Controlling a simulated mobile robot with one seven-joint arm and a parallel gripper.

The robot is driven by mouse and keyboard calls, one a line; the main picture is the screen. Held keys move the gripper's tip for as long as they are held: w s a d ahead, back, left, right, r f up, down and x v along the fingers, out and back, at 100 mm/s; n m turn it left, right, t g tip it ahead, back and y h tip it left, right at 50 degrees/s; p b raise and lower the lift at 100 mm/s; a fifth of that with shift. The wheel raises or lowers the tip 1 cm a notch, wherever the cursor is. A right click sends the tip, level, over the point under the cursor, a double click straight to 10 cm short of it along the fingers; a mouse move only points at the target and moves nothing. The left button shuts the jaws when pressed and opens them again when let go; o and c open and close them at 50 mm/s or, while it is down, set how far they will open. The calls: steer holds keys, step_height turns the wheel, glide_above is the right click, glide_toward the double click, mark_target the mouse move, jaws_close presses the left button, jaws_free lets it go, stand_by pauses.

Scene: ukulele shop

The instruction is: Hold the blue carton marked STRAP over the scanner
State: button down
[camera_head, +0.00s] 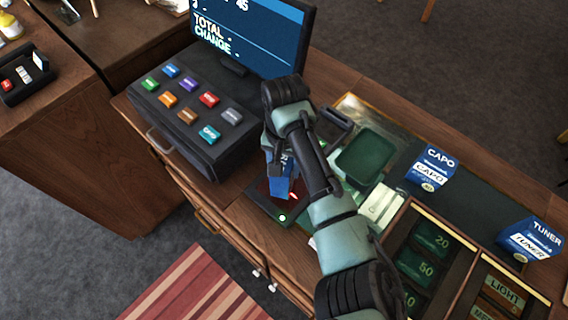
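The blue carton (281,186) is directly under my gripper (270,152), over the dark scanner (262,203). Only part of its lettering shows, and my arm hides its right side. My gripper points down and appears shut on the carton's upper part; the fingertips are mostly hidden. I cannot tell how much gap there is between carton and scanner.
A register (190,110) with coloured keys and a screen (255,35) stand left and behind. A green tray (365,158), a CAPO carton (432,168), a TUNER carton (530,239) and compartments marked 20, 50 and 10 (425,250) lie to the right.

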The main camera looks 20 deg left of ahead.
step_height(320, 180, up, 9)
steer(key=p, duration=0.8)
steer(key=shift+p, duration=0.3)
steer(key=shift+f, duration=0.1)
